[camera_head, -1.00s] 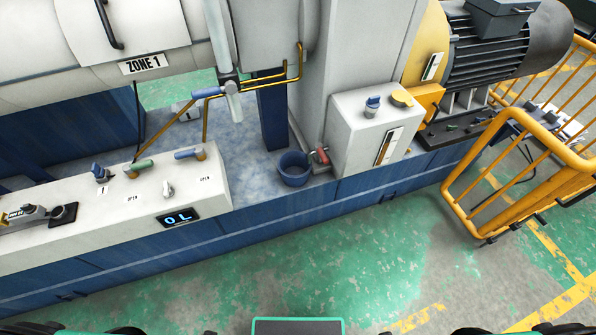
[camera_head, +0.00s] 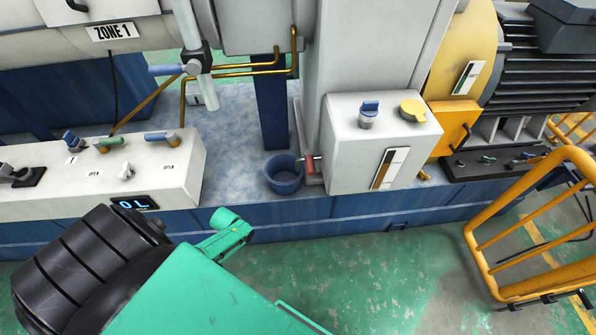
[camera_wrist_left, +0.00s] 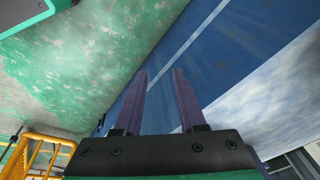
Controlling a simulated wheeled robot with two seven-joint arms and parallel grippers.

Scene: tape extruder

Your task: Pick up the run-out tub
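The run-out tub, a small round blue tub (camera_head: 284,182), stands upright on the blue-grey machine bed, below a short pipe with a red handle. It looks empty from above. My green and black left arm enters the head view at the lower left, in front of the machine base. In the left wrist view, my left gripper (camera_wrist_left: 159,85) shows two purple fingers apart with nothing between them. It points along the blue side of the machine base, away from the tub. I cannot make out the tub in that view. My right gripper is not in view.
A white control panel (camera_head: 70,180) with levers stands left of the tub, and a white box (camera_head: 345,140) with knobs stands right of it. A blue post (camera_head: 271,105) rises behind the tub. A yellow railing (camera_head: 490,250) is at the right. Green floor lies in front.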

